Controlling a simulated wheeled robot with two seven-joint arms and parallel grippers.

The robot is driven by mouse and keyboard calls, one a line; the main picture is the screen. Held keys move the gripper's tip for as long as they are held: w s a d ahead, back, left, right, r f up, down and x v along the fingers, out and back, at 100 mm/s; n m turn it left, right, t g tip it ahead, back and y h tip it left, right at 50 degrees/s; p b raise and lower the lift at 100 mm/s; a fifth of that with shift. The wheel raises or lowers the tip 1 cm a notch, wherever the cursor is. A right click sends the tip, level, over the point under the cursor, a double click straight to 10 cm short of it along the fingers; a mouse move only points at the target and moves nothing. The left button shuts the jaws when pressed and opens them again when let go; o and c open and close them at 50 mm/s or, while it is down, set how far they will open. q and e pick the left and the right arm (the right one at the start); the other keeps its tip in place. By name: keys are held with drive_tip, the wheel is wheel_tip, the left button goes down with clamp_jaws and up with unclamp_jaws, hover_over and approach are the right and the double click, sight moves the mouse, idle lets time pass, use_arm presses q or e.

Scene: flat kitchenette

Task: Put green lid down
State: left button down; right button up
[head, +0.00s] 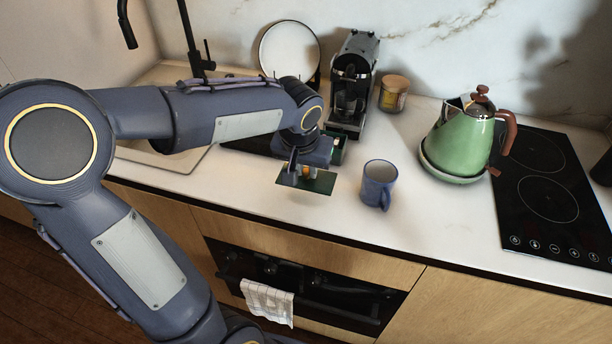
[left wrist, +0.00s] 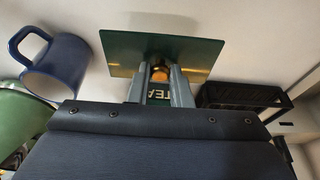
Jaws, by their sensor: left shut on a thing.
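The green lid (head: 318,185) is a thin, flat, dark green rectangle with a small orange-gold knob. My left gripper (head: 303,172) is shut on the knob and holds the lid at or just above the white counter, left of the blue mug; I cannot tell whether it touches. In the left wrist view the lid (left wrist: 196,52) spreads beyond the fingertips of my left gripper (left wrist: 159,74). A green box (head: 338,148) shows partly behind the gripper. Lettering reading "TEA" (left wrist: 158,97) shows between the fingers. My right gripper is out of view.
A blue mug (head: 378,183) stands right of the lid. A green kettle (head: 459,143) stands farther right beside the black hob (head: 548,192). A coffee machine (head: 354,82) and a wooden-lidded jar (head: 394,94) stand behind. Counter in front of the kettle is clear.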

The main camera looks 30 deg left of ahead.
sight(306, 170)
use_arm(q)
drive_tip(key=w+f, duration=0.1)
drive_tip(key=w+a+f, duration=0.1)
drive_tip(key=f, duration=0.1)
drive_tip(key=shift+w+a+f, duration=0.15)
drive_tip(key=shift+s+x, duration=0.15)
drive_tip(key=shift+x, duration=0.65)
drive_tip(key=shift+s+x, duration=0.15)
drive_tip(key=shift+x, duration=0.7)
drive_tip(key=shift+f, duration=0.2)
drive_tip(key=shift+f, duration=0.15)
drive_tip(key=c, duration=1.3)
unclamp_jaws()
